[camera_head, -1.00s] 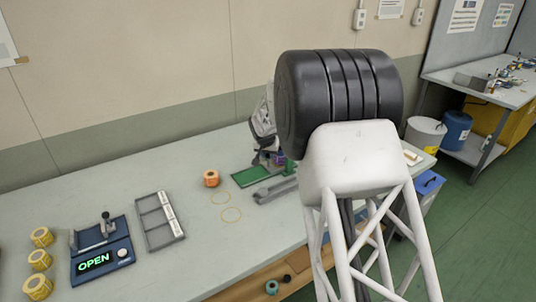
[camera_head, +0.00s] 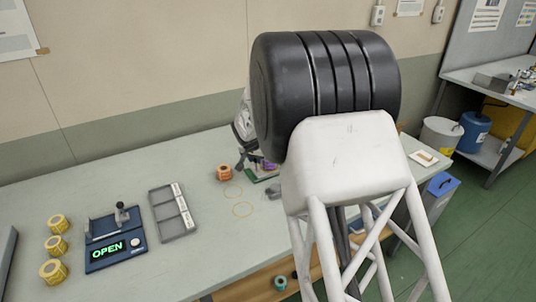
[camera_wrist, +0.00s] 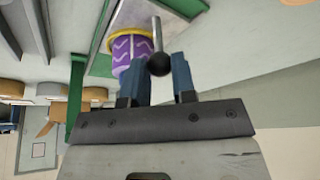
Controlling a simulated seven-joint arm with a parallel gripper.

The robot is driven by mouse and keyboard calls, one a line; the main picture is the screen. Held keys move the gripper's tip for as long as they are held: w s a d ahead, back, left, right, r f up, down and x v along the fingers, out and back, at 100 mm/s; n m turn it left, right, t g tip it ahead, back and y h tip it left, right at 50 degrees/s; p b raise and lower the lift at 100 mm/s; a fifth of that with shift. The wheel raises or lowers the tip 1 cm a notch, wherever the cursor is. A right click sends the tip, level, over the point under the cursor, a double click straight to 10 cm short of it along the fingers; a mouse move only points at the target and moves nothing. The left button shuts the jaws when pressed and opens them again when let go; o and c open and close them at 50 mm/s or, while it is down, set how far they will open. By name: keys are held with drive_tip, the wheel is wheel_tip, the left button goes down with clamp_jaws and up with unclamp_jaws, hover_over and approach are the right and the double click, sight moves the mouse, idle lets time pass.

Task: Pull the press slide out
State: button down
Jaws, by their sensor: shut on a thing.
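In the wrist view my gripper (camera_wrist: 158,80) has its two blue fingers closed on a black ball knob (camera_wrist: 158,64). The knob sits at the end of a thin metal rod (camera_wrist: 157,35), which I take to be the press slide's handle. A purple roll (camera_wrist: 125,52) with a white zigzag and yellow rim lies just beside the left finger. In the head view my arm's large black joint hides most of the gripper and the press.
On the bench (camera_head: 190,260) are an orange roll (camera_head: 224,172), a grey compartment tray (camera_head: 173,212), several yellow rolls (camera_head: 57,245) and a blue device (camera_head: 116,240) reading "OPEN". The bench between tray and press is mostly clear.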

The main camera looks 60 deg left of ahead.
drive_tip(key=shift+s, duration=1.15)
drive_tip(key=c, duration=0.9)
unclamp_jaws()
drive_tip(key=shift+r, duration=0.15)
drive_tip(key=shift+v, duration=3.7)
drive_tip(key=shift+d, duration=0.1)
